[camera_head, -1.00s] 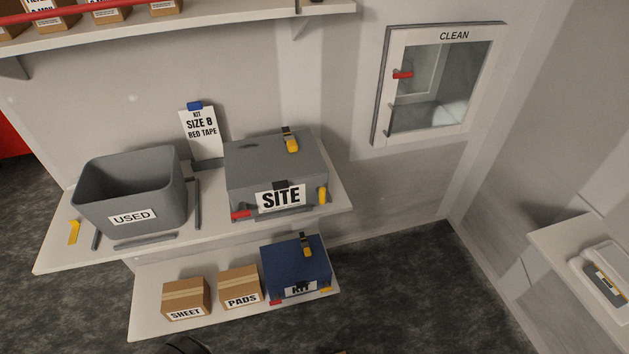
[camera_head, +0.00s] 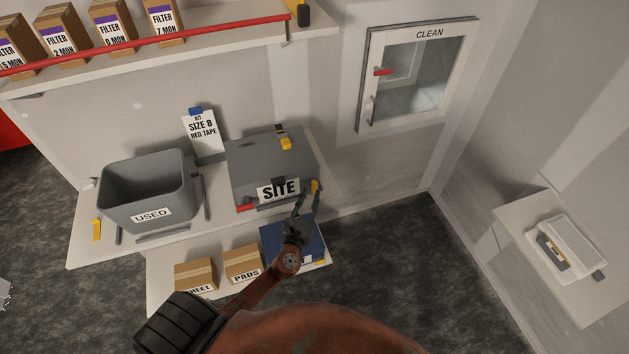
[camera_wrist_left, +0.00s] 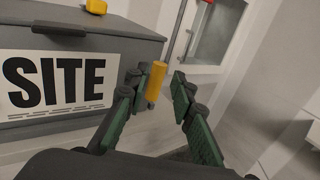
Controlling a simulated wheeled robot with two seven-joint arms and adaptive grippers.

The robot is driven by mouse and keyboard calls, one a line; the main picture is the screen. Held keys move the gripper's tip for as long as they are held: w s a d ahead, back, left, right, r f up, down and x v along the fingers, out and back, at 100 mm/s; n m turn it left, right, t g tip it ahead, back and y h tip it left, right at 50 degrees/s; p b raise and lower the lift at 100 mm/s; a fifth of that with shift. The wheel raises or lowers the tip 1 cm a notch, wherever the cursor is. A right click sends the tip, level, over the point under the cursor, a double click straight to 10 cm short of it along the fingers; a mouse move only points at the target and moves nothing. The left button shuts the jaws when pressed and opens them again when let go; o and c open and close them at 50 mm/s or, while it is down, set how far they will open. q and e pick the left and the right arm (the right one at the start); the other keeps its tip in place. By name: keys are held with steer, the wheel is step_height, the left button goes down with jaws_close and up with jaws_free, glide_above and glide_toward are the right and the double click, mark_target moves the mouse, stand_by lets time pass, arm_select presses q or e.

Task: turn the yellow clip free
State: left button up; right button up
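The grey SITE case (camera_head: 262,168) stands on the shelf. A yellow clip (camera_head: 315,186) hangs at its front right corner; in the left wrist view the clip (camera_wrist_left: 157,80) is upright beside the case front. My left gripper (camera_head: 309,193) is open at this clip. In the left wrist view its green fingers (camera_wrist_left: 160,77) stand apart on either side of the clip, the left finger closer to it. Contact cannot be told. Another yellow clip (camera_head: 285,143) sits on the lid, and a red clip (camera_head: 246,207) is at the front left corner. My right gripper is not in view.
A grey USED bin (camera_head: 150,190) stands left of the case. Below are cardboard boxes (camera_head: 243,263) and a blue case (camera_head: 279,236), partly hidden by my arm. A shelf of filter boxes with a red rail (camera_head: 220,28) is above. The CLEAN hatch (camera_head: 415,75) is right.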

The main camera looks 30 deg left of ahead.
mark_target(314, 186)
arm_select(q)
steer(key=x, duration=0.6)
steer(key=shift+w+f+p, duration=0.15)
steer(key=shift+w+p, duration=0.05)
steer(key=shift+p, duration=0.2)
steer(key=shift+c, duration=0.7)
jaws_close()
